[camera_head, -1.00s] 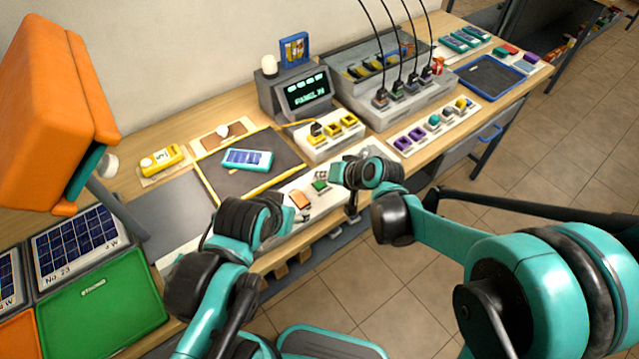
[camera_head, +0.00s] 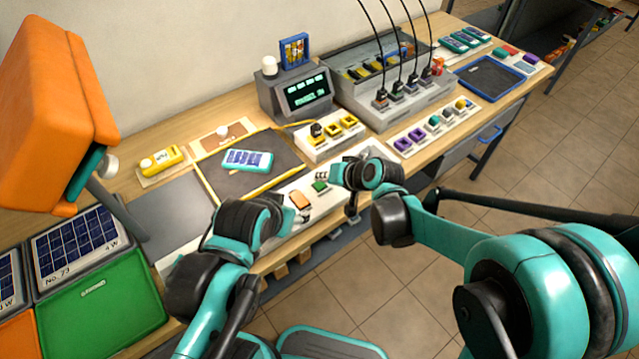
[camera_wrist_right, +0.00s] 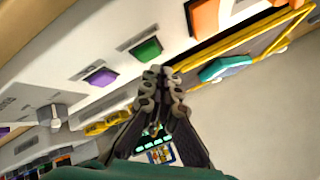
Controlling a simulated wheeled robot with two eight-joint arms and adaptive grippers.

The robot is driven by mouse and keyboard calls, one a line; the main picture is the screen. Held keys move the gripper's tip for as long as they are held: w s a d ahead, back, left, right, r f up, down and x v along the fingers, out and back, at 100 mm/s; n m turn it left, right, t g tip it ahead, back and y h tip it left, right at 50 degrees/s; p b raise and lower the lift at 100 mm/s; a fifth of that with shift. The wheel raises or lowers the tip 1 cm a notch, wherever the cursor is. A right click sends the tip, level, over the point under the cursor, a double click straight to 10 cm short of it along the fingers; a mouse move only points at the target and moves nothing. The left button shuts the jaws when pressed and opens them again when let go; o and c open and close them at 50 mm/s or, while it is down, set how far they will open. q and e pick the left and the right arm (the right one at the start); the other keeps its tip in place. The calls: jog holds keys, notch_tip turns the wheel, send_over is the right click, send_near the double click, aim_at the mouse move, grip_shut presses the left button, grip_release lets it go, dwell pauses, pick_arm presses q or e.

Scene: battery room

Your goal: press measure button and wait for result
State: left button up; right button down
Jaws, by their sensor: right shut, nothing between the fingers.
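The tester (camera_head: 290,105) stands at the back of the bench, and its dark screen (camera_head: 307,92) shows green text too small to read. In front, a pale button strip (camera_head: 345,160) carries an orange button (camera_head: 299,200) and a green button (camera_head: 320,186); no label is legible. My right gripper (camera_head: 335,173) is shut and empty above the strip. In the right wrist view its fingertips (camera_wrist_right: 160,75) are close beside the green button (camera_wrist_right: 147,49), with a purple button (camera_wrist_right: 100,77) further left; contact cannot be told. My left gripper (camera_head: 303,213) is near the strip's front, its fingers mostly hidden.
A teal-framed solar panel (camera_head: 247,160) lies on the dark, yellow-edged mat (camera_head: 215,185). A yellow device (camera_head: 161,158) sits to its left. Black cables rise from a grey unit (camera_head: 400,108).

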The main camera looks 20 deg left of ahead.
aim_at(322, 186)
jog(key=shift+f, duration=0.1)
jog(key=shift+f+b, duration=0.35)
jog(key=shift+b, duration=0.05)
jog(key=shift+f+b, duration=0.35)
dwell(0.5)
jog(key=shift+r, duration=0.1)
jog(key=shift+r+p, duration=0.65)
jog(key=shift+r, duration=0.1)
notch_tip(322, 186, up, 5)
jog(key=p, duration=0.4)
dwell(0.4)
